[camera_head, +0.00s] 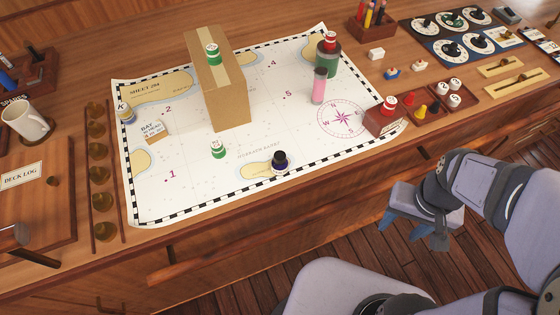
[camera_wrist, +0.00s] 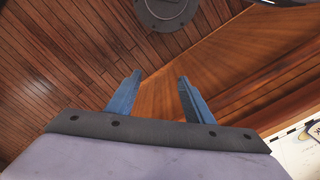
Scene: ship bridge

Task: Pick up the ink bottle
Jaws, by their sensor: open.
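The ink bottle (camera_head: 280,161) looks like the small dark bottle with a dark cap and a pale band. It stands upright on the chart (camera_head: 190,185), near its front edge and by a yellow island patch. My gripper (camera_head: 412,236) is off the desk's front side, to the right of the bottle and lower in the head view. In the wrist view my gripper (camera_wrist: 160,80) has its two blue fingers apart with nothing between them. The bottle does not show in the wrist view.
A tall cardboard box (camera_head: 228,95) stands on the chart behind the bottle. The chart around the ink bottle is clear.

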